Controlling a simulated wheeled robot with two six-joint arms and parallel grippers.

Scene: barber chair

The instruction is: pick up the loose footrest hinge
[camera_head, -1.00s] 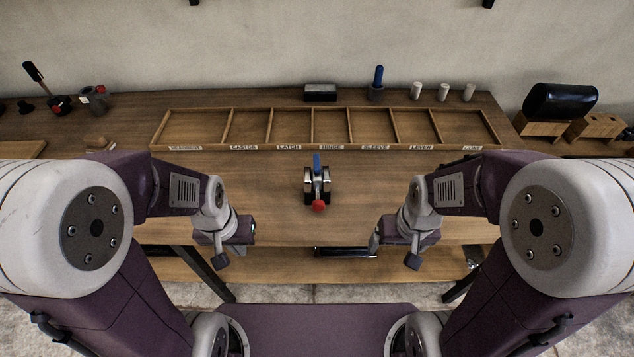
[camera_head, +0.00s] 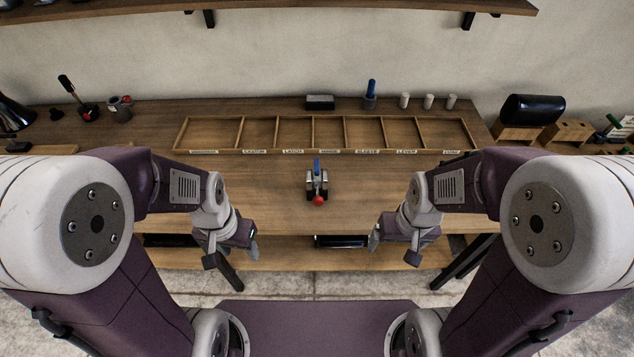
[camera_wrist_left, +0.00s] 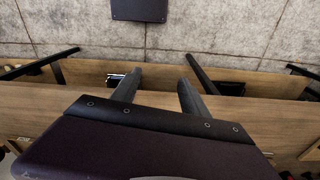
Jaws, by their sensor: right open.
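I cannot make out a loose footrest hinge for certain in either view. A small metal fixture (camera_head: 317,182) with a blue handle and a red knob stands on the middle of the workbench (camera_head: 270,205). The compartment labelled HINGE in the wooden tray (camera_head: 325,151) looks empty. My left gripper (camera_head: 245,240) is at the bench's front edge, left of the fixture. Its fingers are apart and empty in the left wrist view (camera_wrist_left: 158,95). My right gripper (camera_head: 383,238) is on the other side of the fixture, open, its fingertips partly hidden.
A dark object (camera_head: 341,241) lies on the lower shelf. Along the back stand a dark block (camera_head: 320,102), a blue-handled tool (camera_head: 371,92) and white cylinders (camera_head: 428,101). A black cushion (camera_head: 533,109) sits on wood at right. The bench around the fixture is clear.

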